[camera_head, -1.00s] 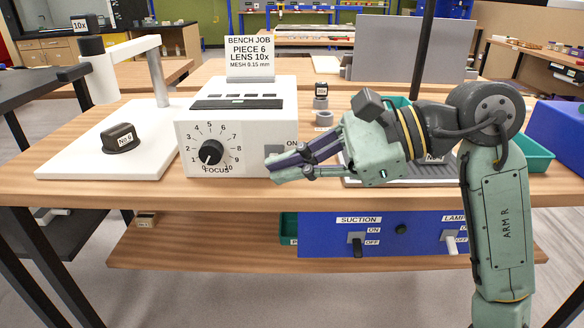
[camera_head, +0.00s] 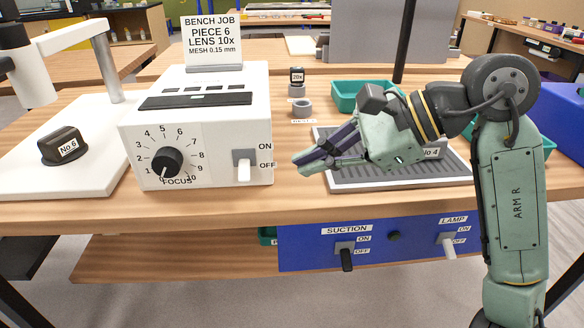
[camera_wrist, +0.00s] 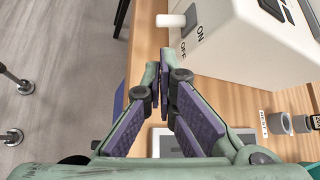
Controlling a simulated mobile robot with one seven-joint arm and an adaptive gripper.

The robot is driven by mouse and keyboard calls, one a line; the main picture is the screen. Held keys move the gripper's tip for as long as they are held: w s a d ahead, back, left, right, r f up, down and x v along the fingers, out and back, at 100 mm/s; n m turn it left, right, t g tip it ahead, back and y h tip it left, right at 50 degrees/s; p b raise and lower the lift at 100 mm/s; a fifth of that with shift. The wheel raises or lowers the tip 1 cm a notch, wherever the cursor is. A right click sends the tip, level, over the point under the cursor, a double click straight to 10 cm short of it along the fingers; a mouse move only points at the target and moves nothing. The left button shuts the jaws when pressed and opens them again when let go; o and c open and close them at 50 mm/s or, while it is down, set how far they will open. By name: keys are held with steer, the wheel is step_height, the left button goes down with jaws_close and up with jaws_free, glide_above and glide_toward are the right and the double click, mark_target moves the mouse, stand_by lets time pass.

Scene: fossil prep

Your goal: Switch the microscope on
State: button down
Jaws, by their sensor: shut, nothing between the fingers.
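The microscope's white control box (camera_head: 205,110) stands on the bench in the head view. Its front has a FOCUS dial (camera_head: 167,162), with the pointer near 0, and a white ON/OFF switch lever (camera_head: 244,170) pointing down at OFF. The lever also shows in the wrist view (camera_wrist: 171,20), beside the ON and OFF labels. The microscope's white stand (camera_head: 112,75) is at the left, with a dark No 6 piece (camera_head: 64,146) on its base. My gripper (camera_head: 303,163) is shut and empty, to the right of the lever and apart from it. In the wrist view its fingertips (camera_wrist: 158,68) are below the lever.
A blue panel (camera_head: 300,247) below the bench top has a SUCTION switch (camera_head: 346,257) and a LAMP switch (camera_head: 448,247), both down. A grey ribbed tray (camera_head: 350,179) lies behind my gripper. Small 20x and ring-shaped parts (camera_head: 302,106) stand behind the box's right side.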

mark_target(244, 171)
steer(key=p+x, duration=0.1)
steer(key=x, duration=0.8)
steer(key=shift+r, duration=0.1)
steer(key=shift+a, duration=0.2)
